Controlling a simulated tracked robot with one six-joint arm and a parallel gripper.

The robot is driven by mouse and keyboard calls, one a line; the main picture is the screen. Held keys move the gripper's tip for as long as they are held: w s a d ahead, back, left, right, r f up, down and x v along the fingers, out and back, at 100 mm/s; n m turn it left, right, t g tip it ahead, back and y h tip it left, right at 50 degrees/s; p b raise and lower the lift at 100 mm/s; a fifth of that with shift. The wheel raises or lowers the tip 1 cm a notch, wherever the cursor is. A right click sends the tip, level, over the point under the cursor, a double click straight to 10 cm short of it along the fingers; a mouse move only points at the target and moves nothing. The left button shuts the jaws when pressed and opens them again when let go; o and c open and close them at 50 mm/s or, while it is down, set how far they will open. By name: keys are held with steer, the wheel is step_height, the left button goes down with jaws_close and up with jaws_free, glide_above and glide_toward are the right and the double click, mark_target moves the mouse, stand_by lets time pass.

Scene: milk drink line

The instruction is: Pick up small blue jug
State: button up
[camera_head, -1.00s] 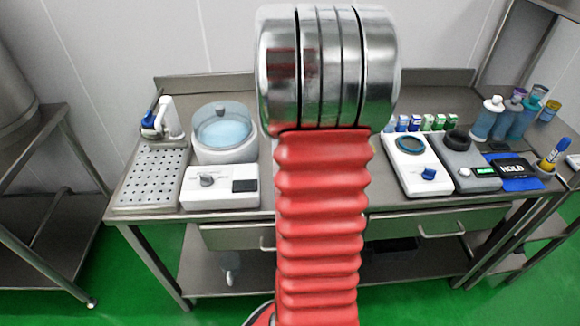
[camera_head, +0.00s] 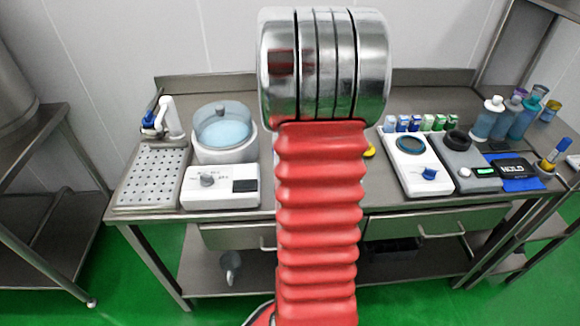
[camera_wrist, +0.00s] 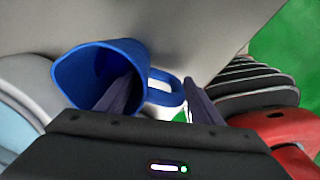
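The small blue jug (camera_wrist: 140,62) shows in the wrist view, tilted in the picture with its mouth towards the camera and its loop handle to the right. My gripper (camera_wrist: 162,95) is open around part of it. One dark finger lies across the jug's mouth, apparently inside it, and the other is just right of the handle. I cannot tell whether either finger touches the jug. In the head view my red arm covers the middle of the table, and neither the jug nor my gripper can be seen.
The steel table (camera_head: 285,213) carries a white device with a round lidded bowl (camera_head: 222,133) and a perforated tray (camera_head: 152,178) at left. Scales (camera_head: 414,160), small cartons (camera_head: 415,123) and bottles (camera_head: 488,117) stand at right. A small yellow thing (camera_head: 369,152) shows beside my arm.

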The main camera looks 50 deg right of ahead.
steer(key=c, duration=1.2)
steer(key=shift+r, duration=0.1)
steer(key=shift+r, duration=4.9)
steer(key=shift+c, duration=0.2)
